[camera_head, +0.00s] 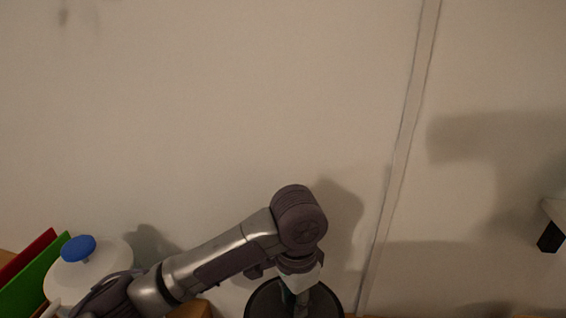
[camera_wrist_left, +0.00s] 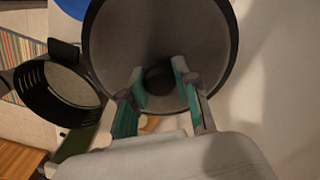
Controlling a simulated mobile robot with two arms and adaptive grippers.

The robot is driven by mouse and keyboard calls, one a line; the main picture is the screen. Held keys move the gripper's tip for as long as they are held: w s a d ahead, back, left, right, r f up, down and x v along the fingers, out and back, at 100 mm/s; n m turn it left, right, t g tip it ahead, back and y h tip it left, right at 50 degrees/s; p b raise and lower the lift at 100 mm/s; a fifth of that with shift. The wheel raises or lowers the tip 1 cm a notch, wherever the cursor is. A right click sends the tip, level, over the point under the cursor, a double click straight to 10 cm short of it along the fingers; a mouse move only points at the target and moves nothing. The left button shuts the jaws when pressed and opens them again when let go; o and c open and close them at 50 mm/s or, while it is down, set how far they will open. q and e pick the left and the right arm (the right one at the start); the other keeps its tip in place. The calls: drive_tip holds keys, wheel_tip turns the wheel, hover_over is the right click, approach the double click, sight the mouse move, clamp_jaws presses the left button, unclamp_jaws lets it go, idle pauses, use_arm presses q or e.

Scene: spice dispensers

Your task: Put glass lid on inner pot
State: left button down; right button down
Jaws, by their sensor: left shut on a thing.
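My left gripper (camera_head: 301,285) is shut on the dark knob of the glass lid (camera_head: 265,300), at the bottom centre of the head view. In the left wrist view, the teal-padded fingers of the left gripper (camera_wrist_left: 160,88) stand on both sides of the knob. The lid (camera_wrist_left: 160,35) is round, with a dark rim and a grey see-through middle. A dark round vessel (camera_wrist_left: 35,98) with slots in its wall lies left of the lid; I cannot tell whether it is the inner pot. The right gripper cannot be made out.
A white round object with a blue knob (camera_head: 78,249) stands at lower left, beside green (camera_head: 38,283) and red (camera_head: 25,258) boards. A plain wall fills the background. A white object with a black block (camera_head: 550,238) is cut off at the right edge.

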use_arm(q)
drive_tip(key=s+a+n, duration=0.2)
drive_tip(key=a+n, duration=0.2)
drive_tip(key=a, duration=0.3)
drive_tip(key=s+a+f+n, duration=0.1)
drive_tip(key=s+a+n, duration=0.1)
drive_tip(key=a+n, duration=0.2)
drive_tip(key=s+a+f+n, duration=0.1)
drive_tip(key=a+n, duration=0.3)
drive_tip(key=a, duration=0.7)
drive_tip(key=shift+s+b, duration=0.4)
drive_tip(key=shift+s, duration=0.45)
drive_tip(key=shift+f, duration=0.1)
